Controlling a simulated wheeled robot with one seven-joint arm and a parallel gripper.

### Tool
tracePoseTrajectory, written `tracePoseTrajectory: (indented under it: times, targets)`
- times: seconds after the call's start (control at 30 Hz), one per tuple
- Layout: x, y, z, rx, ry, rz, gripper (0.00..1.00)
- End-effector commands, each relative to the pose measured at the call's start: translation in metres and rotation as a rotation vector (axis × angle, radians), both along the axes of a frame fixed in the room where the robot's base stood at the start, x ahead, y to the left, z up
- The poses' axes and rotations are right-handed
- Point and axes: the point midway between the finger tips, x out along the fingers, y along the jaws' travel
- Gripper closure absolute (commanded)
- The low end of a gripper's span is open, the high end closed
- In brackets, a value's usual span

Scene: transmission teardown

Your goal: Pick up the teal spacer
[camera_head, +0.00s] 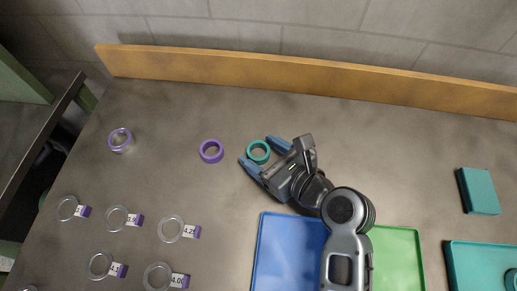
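The teal spacer (258,152) is a small ring lying on the grey table near the middle of the view. My gripper (258,151) is open, with its blue fingers spread to either side of the spacer. One finger is above and right of the ring and the other is below and left of it. I cannot tell whether the fingers touch the ring or how high they are above the table.
A purple ring (211,151) lies just left of my gripper, and a clear-purple ring (120,140) further left. Several labelled silver rings (171,229) lie at lower left. A blue tray (281,250), green tray (399,255) and teal tray (470,262) stand in front and right. A wooden rail (300,76) edges the back.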

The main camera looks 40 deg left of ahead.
Motion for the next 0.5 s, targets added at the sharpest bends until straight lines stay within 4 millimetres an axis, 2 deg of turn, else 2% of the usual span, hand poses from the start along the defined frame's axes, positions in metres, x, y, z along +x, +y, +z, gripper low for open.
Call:
tracePoseTrajectory:
  times: [0.07, 0.5]
  targets:
    - [0.0, -0.0001, 0.0, 0.0, 0.0, 0.0, 0.38]
    - [0.0, -0.0003, 0.0001, 0.0, 0.0, 0.0, 0.8]
